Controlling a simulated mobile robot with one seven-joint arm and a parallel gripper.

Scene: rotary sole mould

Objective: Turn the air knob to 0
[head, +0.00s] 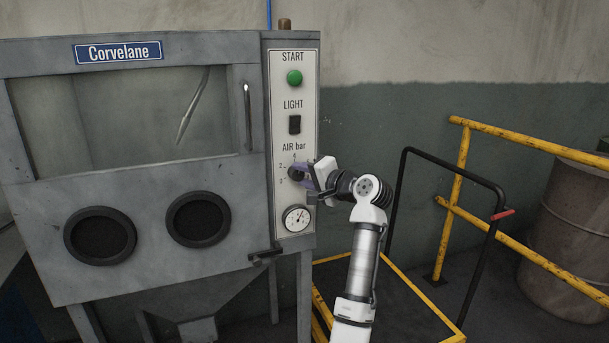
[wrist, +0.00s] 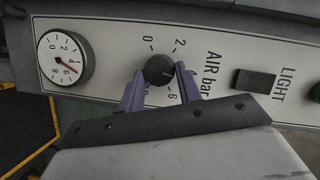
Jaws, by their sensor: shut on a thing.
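The air knob (wrist: 158,70) is a round black knob on the pale control panel, under the label AIR bar. In the head view the knob (head: 295,173) is partly covered by my gripper. My gripper (wrist: 160,88) has purple fingers, one on each side of the knob, and is shut on it. The 0 and 2 marks of the printed scale show clear of the fingers; the 4 is mostly hidden behind a finger in the wrist view. I cannot tell for sure where the knob's pointer stands.
A round pressure gauge (head: 297,218) with a red needle sits below the knob. Above are the black light switch (head: 294,124) and green start button (head: 294,77). The blast cabinet (head: 150,260) fills the left. Yellow rails (head: 530,145) and a drum (head: 572,225) stand right.

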